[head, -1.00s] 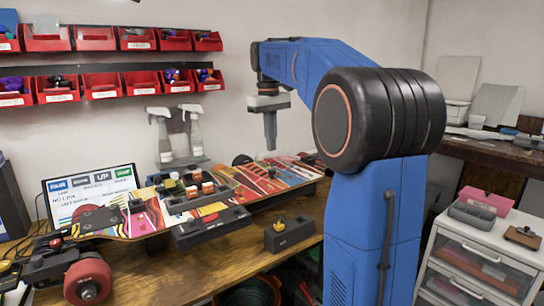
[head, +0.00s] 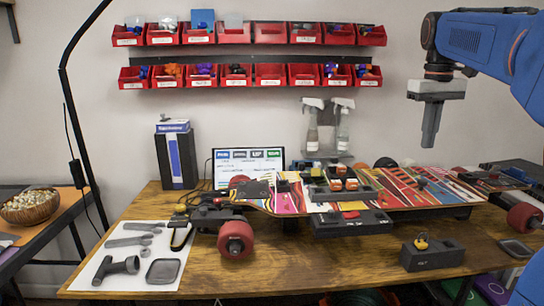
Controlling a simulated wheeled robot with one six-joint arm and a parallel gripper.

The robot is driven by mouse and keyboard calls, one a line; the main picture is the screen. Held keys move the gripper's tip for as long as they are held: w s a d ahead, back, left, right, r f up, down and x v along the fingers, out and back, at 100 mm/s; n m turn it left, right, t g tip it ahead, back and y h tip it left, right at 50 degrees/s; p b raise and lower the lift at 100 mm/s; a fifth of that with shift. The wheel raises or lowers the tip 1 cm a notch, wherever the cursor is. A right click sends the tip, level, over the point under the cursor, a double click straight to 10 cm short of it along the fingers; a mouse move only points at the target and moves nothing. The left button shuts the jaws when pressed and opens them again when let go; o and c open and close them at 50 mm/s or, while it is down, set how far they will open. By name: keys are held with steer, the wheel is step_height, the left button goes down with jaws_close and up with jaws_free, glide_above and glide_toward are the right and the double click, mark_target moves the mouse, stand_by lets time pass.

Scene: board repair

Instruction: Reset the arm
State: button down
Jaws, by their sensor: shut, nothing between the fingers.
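My gripper (head: 430,136) hangs from my blue arm (head: 478,42) at the upper right of the head view. Its fingers are closed, point down and hold nothing. It is in the air above the right part of the skateboard (head: 398,186), clear of it. The skateboard has a colourful deck with black blocks and small parts on it. It lies on the wooden workbench (head: 290,262) with a red wheel (head: 236,239) at its left end.
Red bins (head: 254,75) hang in two rows on the wall. Spray bottles (head: 312,130) and a screen (head: 248,165) stand behind the board. A white mat (head: 118,238) with grey tools lies at left. A black block (head: 432,254) sits at the front right. A bowl (head: 30,206) stands far left.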

steer(key=s+a+f+t, duration=0.1)
steer(key=s+a+f, duration=0.3)
steer(key=s+f, duration=0.5)
steer(key=s+a+f+t, duration=0.1)
steer(key=s+a+f, duration=0.4)
steer(key=s+f, duration=0.3)
steer(key=s+a+f+t, duration=0.2)
steer(key=s+a+f, duration=0.3)
steer(key=s+f, duration=0.4)
step_height(320, 180, down, 4)
steer(key=shift+s+r+y, duration=0.2)
steer(key=shift+s+y, duration=0.15)
steer(key=shift+y, duration=0.05)
